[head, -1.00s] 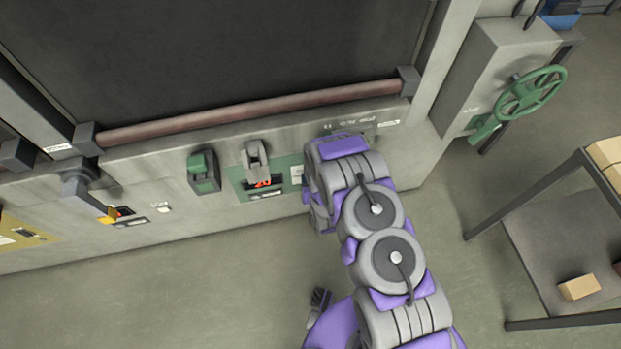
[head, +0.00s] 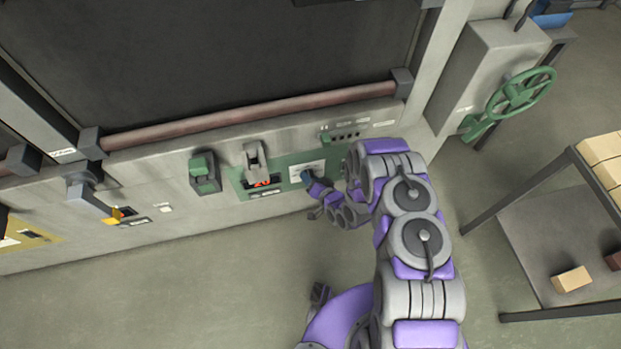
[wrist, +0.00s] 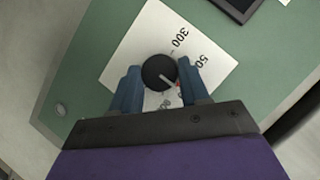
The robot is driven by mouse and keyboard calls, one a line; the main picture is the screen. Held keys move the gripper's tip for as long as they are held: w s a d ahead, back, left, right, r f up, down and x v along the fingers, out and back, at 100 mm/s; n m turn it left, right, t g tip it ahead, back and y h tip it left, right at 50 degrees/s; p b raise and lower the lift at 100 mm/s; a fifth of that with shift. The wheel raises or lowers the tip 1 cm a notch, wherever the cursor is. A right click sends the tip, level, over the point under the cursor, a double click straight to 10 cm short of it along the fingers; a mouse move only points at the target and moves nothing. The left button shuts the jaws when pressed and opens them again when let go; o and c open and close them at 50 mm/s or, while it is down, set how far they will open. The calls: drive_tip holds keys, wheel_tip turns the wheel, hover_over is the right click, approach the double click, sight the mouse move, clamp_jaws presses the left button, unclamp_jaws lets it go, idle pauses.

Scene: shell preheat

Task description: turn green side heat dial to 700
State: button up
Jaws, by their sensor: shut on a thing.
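The heat dial (wrist: 158,71) is a black round knob on a white square scale plate (wrist: 139,39), set in a green panel (wrist: 90,65). My gripper (wrist: 159,80) has its two blue fingers on either side of the knob and is shut on it. The pointer is toward the lower right of the wrist view, near a small red mark. "300" and part of "50" are readable; the rest of the scale is hidden by my gripper. In the head view my gripper (head: 307,179) is at the plate (head: 303,169), and the knob cannot be made out.
A green handwheel (head: 521,92) and a brick-laden table (head: 520,225) stand right. Floor at lower left is clear.

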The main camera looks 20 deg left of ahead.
drive_tip(key=shift+d+f, duration=0.1)
drive_tip(key=shift+f, duration=0.05)
drive_tip(key=o, duration=0.8)
drive_tip(key=shift+o, duration=1.2)
drive_tip(key=p+v, duration=0.1)
drive_tip(key=v, duration=1.6)
drive_tip(key=shift+d, duration=0.1)
